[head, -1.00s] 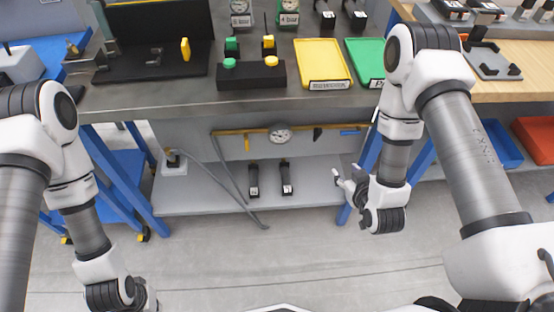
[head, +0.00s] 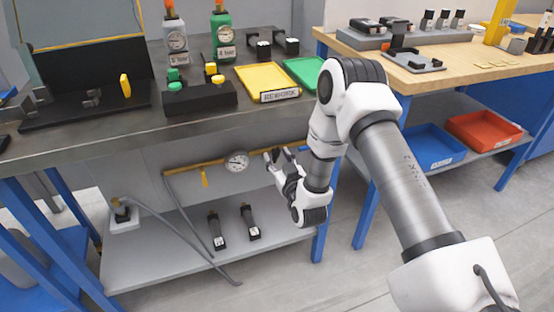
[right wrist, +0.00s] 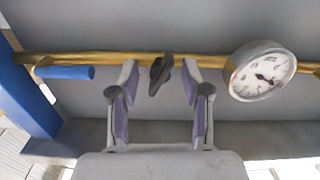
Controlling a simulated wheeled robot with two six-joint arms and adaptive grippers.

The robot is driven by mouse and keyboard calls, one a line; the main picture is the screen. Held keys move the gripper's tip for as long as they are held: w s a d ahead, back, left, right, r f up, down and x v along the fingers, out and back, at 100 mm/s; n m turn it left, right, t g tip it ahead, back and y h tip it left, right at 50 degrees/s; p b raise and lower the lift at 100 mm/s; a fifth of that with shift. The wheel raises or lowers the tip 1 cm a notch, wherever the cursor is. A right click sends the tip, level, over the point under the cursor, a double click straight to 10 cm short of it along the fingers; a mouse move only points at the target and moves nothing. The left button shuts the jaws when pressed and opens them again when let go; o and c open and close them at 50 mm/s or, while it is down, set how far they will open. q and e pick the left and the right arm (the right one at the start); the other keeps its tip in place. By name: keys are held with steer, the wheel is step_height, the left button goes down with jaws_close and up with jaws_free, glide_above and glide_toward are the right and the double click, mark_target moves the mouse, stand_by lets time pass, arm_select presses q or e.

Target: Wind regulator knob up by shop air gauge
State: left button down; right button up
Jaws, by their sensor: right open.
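The shop air gauge (head: 236,162) is a round white dial on a yellow pipe (head: 190,169) under the bench. It also shows in the right wrist view (right wrist: 259,75). The dark regulator knob (right wrist: 161,72) is on the pipe, left of the gauge in that view. Depth to the knob is unclear. My left gripper is out of view.
A blue handle (right wrist: 65,72) is farther along the pipe; a yellow handle (head: 205,178) hangs left of the gauge. The bench top (head: 110,128) overhangs the pipe.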

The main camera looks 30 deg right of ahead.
steer(key=shift+w, duration=0.1)
steer(key=shift+c, duration=0.4)
jaws_close()
steer(key=m+b, duration=0.1)
steer(key=m, duration=0.2)
steer(key=shift+f, duration=0.1)
steer(key=shift+m, duration=0.8)
steer(key=shift+o, duration=0.4)
jaws_free()
